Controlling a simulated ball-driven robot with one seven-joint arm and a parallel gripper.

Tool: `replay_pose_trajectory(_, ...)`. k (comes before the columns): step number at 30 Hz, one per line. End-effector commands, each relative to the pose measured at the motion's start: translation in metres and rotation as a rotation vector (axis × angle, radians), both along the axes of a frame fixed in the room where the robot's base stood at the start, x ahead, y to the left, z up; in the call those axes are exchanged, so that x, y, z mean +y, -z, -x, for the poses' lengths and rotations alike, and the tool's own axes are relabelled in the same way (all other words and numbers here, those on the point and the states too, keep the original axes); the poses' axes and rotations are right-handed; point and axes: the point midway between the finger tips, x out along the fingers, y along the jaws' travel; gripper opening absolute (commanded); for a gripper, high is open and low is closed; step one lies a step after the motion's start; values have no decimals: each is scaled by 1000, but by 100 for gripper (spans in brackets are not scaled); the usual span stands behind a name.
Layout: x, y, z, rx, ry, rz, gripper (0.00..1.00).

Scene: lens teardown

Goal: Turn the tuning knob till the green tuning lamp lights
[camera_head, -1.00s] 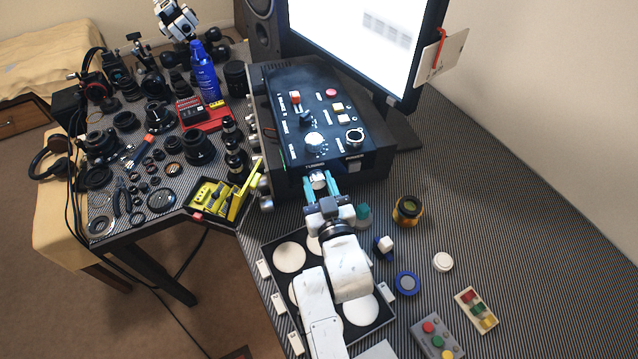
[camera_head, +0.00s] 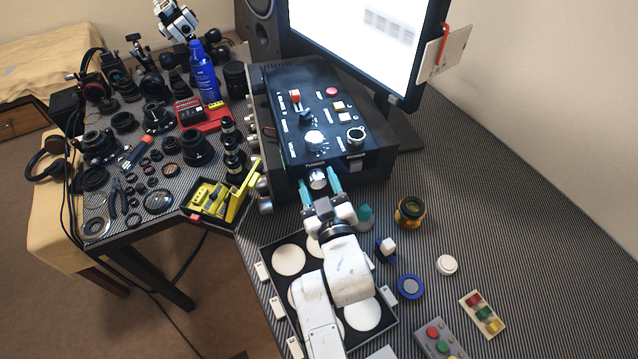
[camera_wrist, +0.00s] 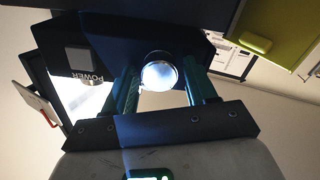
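The tuning knob (camera_head: 318,179) is a round silvery knob on the front face of the black console (camera_head: 372,165), below a small white label. In the wrist view the knob (camera_wrist: 158,75) shows as a bright disc between my fingers. My gripper (camera_head: 320,187) is open, with one teal finger on each side of the knob. In the wrist view my gripper (camera_wrist: 160,80) shows a gap between the knob and each finger. I cannot make out a lit green tuning lamp in either view.
A POWER switch (camera_wrist: 78,60) shows beside the knob in the wrist view. A black tray with white discs (camera_head: 262,248) lies under my arm. A yellow-ringed lens part (camera_head: 409,211) stands to the right. A yellow-lined bin (camera_head: 240,195) is at left.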

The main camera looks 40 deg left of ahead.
Motion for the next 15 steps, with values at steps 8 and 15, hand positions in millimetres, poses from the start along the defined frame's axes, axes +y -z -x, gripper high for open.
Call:
replay_pose_trajectory(8, 0, 0, 0, 1, 0, -1, 65)
replay_pose_trajectory(15, -8, 0, 3, -1, 2, 1, 65)
